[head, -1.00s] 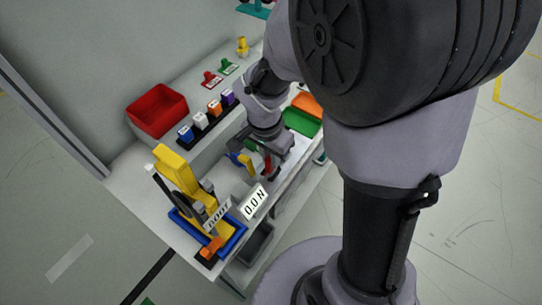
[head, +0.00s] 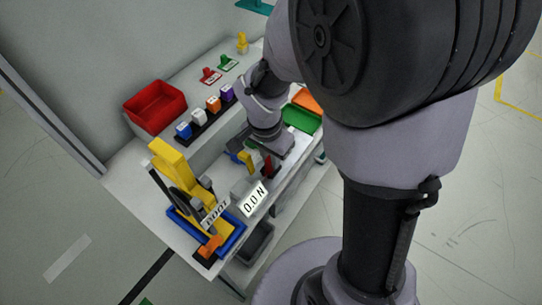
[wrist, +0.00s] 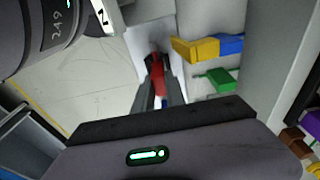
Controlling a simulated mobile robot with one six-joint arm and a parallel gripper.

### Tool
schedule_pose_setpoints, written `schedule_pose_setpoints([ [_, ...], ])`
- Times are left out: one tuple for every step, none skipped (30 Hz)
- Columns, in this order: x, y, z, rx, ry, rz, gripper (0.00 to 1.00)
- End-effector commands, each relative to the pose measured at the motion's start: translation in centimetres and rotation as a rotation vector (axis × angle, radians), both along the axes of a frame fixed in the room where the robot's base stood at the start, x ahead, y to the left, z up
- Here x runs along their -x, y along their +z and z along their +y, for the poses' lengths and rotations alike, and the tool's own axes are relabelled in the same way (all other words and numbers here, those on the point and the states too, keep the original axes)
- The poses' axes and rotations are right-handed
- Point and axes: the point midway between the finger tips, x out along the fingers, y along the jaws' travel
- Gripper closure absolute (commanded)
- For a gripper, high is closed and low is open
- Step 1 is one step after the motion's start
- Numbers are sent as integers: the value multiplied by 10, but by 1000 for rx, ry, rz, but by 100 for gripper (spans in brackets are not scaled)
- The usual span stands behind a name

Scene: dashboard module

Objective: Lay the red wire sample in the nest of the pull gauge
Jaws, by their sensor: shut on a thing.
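My gripper (wrist: 160,98) is shut on the red wire sample (wrist: 158,75), which sticks out beyond the fingertips. A pale plate (wrist: 137,42) lies behind the sample; I cannot tell whether they touch. In the head view the red sample (head: 268,166) shows below my gripper, over the front part of the bench. The pull gauge appears to be the grey unit with the white "0.0 N" display (head: 255,198), left of and nearer than my gripper. I cannot make out its nest.
A yellow press (head: 172,165) in a blue tray (head: 236,238) stands at the bench's near end. A red bin (head: 155,105) and several coloured blocks (head: 213,104) stand behind. Yellow-and-blue (wrist: 205,47) and green (wrist: 215,78) pieces lie right of the sample in the wrist view.

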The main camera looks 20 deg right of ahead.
Motion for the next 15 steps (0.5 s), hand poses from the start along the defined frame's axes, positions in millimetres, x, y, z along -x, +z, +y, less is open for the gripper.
schedule_pose_setpoints([
  [0, -2, 0, 0, 0, 0, 100],
  [0, -3, 0, 0, 0, 0, 100],
  [0, -4, 0, 0, 0, 0, 100],
  [0, -5, 0, 0, 0, 0, 100],
  [0, -6, 0, 0, 0, 0, 100],
  [0, -6, 0, 0, 0, 0, 82],
  [0, -5, 0, 0, 0, 0, 77],
  [0, -5, 0, 0, 0, 0, 71],
  [0, -5, 0, 0, 0, 0, 63],
  [0, -5, 0, 0, 0, 0, 59],
  [0, -5, 0, 0, 0, 0, 59],
  [0, -5, 0, 0, 0, 0, 59],
  [0, -5, 0, 0, 0, 0, 59],
  [0, -5, 0, 0, 0, 0, 59],
  [0, -5, 0, 0, 0, 0, 59],
])
